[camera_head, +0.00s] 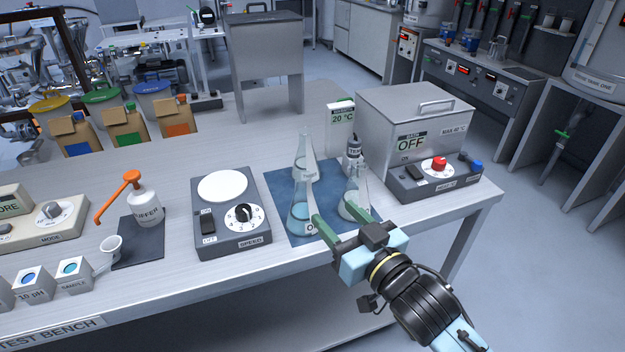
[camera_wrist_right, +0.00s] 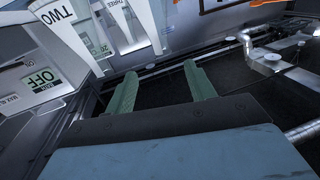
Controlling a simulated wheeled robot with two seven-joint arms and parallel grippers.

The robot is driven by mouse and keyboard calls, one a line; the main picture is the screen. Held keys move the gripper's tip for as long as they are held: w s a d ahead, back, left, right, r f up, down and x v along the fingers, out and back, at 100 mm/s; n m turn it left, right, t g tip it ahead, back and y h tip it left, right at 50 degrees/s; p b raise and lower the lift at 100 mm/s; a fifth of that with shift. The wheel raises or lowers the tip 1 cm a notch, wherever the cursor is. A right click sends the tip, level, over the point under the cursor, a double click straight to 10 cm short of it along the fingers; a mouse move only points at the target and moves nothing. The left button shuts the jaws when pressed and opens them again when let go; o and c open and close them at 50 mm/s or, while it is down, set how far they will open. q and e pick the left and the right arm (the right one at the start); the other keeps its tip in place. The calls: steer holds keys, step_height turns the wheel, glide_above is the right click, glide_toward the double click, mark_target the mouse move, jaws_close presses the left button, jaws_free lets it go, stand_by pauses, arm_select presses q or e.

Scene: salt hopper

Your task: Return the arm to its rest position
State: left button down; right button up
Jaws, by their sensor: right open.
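My right gripper (camera_head: 335,213) reaches in from the lower right, over the bench's front edge, with its two green fingers spread. It also shows in the wrist view (camera_wrist_right: 158,82), where nothing sits between the fingers. Three clear conical flasks stand upright on a dark blue mat (camera_head: 286,187). The front flask (camera_head: 301,212) is just left of the left finger, and the right flask (camera_head: 357,183) is just beyond the right finger; whether either finger touches glass I cannot tell. The back flask (camera_head: 304,150) stands farther off. My left gripper is not in view.
Behind and right of the mat stand a metal water bath (camera_head: 385,115) and its control box (camera_head: 418,190) with a red knob. Left of the mat is a stirrer (camera_head: 229,235), then a buffer bottle (camera_head: 145,207) with an orange pump. Floor is open right of the bench.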

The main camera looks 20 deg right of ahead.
steer(key=s+d+f+g+h, duration=0.2)
steer(key=s+f+g, duration=0.5)
steer(key=s+f, duration=0.25)
steer(key=s+d+f+g+h, duration=0.2)
steer(key=s+f+g, duration=0.55)
steer(key=s, duration=0.35)
step_height(320, 180, down, 27)
steer(key=s, duration=0.2)
steer(key=s+d+f+g, duration=0.2)
steer(key=s+d+f, duration=0.1)
steer(key=s+f, duration=1)
steer(key=shift+s+f+n, duration=0.2)
steer(key=shift+s+n, duration=0.1)
steer(key=shift+s, duration=0.95)
steer(key=shift+d, duration=0.1)
